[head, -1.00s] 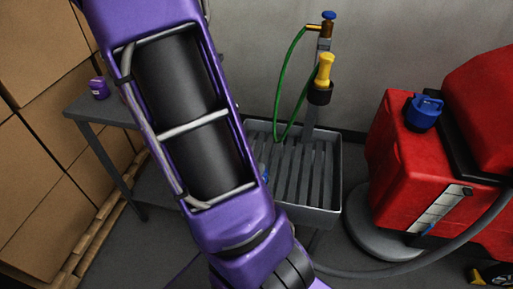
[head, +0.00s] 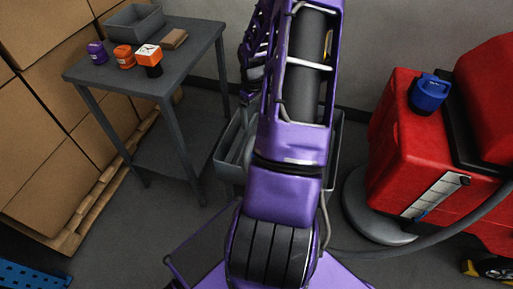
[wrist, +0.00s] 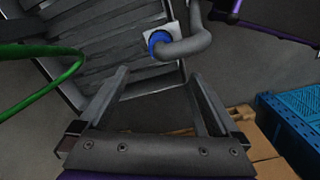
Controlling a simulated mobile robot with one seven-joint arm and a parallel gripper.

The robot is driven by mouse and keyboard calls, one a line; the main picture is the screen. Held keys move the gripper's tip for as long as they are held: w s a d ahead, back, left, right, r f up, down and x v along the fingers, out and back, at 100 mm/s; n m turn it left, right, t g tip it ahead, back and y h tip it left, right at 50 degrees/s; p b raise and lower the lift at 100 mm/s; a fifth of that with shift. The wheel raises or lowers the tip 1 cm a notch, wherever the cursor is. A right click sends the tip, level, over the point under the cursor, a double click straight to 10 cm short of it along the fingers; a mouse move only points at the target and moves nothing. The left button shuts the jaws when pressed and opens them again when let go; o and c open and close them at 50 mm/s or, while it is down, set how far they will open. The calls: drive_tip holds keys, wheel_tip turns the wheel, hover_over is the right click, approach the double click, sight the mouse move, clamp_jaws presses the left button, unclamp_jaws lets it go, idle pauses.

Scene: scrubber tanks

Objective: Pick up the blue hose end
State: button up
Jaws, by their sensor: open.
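The blue hose end (wrist: 158,41) shows in the wrist view as a blue collar on a grey hose (wrist: 192,43), beside a pale square piece, over the slatted grey sink. My gripper (wrist: 159,74) is open and empty. Its two fingers point toward the hose end, which lies beyond the fingertips and roughly between them in the picture. They look apart from it; the exact distance is unclear. In the head view my arm hides the hose end, and my gripper cannot be made out clearly.
A green hose (wrist: 40,95) curves at left in the wrist view. The grey sink (head: 228,163) is mostly behind my arm. A red scrubber with a blue cap (head: 429,93) stands right. A grey table (head: 190,50) with small containers stands left. A blue crate (wrist: 290,125) is at lower right.

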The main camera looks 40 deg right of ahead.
wheel_tip(320, 180, down, 16)
drive_tip(key=b, duration=0.3)
drive_tip(key=shift+f, duration=0.1)
drive_tip(key=shift+c, duration=0.3)
clamp_jaws()
wheel_tip(320, 180, up, 10)
drive_tip(key=shift+r+p, duration=0.15)
drive_tip(key=shift+p, duration=1.05)
wheel_tip(320, 180, up, 3)
drive_tip(key=shift+f+p, duration=0.1)
drive_tip(key=shift+p, duration=1)
